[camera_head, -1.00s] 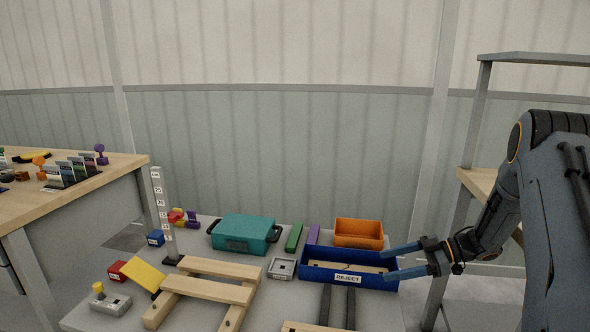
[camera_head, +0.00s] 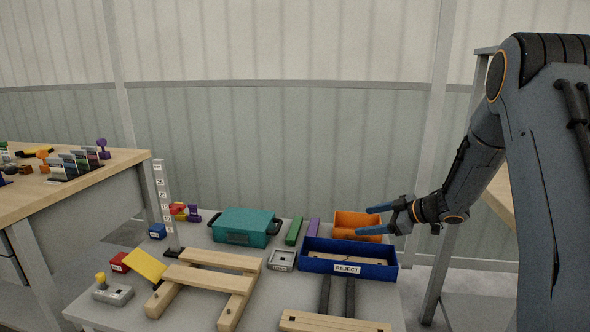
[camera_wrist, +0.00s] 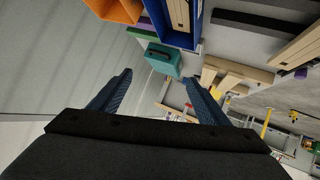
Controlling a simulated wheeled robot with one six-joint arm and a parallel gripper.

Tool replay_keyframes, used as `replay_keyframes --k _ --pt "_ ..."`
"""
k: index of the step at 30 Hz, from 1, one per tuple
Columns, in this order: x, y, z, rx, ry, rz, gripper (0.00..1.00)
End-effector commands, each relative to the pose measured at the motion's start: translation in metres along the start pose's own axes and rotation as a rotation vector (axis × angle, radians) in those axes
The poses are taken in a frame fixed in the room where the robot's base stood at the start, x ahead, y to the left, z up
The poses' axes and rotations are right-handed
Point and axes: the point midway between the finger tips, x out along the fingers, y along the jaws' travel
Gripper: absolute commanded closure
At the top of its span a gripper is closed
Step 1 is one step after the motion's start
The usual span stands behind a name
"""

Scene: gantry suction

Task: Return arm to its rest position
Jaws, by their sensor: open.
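My gripper (camera_head: 372,221) is open and empty, its two blue fingers pointing left. In the head view it appears in front of the orange bin (camera_head: 345,220), above the blue REJECT tray (camera_head: 318,265) at the right of the grey table. My dark arm rises on the right side of that view. In the wrist view the open fingers (camera_wrist: 161,92) spread apart with nothing between them. The teal case (camera_wrist: 162,60) shows beyond them, and the blue tray (camera_wrist: 160,22) and orange bin (camera_wrist: 118,10) are at the top.
The teal case (camera_head: 243,228) stands mid-table, with a wooden frame (camera_head: 210,283) in front. A tall marked post (camera_head: 163,200) stands at the left. A wooden bench (camera_head: 60,190) is far left. A metal rack post (camera_head: 440,280) stands behind my arm.

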Motion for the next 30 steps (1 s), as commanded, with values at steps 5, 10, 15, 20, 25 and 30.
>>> replay_keyframes --k 5,10,15,20,25,30 --pt "0.007 0.018 -0.048 0.024 -0.131 0.218 0.3" --pt "-0.009 0.006 -0.075 0.113 -0.283 0.386 0.3" --pt "-0.038 -0.043 -0.083 0.251 -0.448 0.481 0.3" --pt "-0.069 -0.121 -0.078 0.408 -0.613 0.49 0.3" --pt "-0.103 -0.227 -0.067 0.579 -0.781 0.41 0.3" --pt "-0.128 -0.309 -0.061 0.692 -0.894 0.304 0.3"
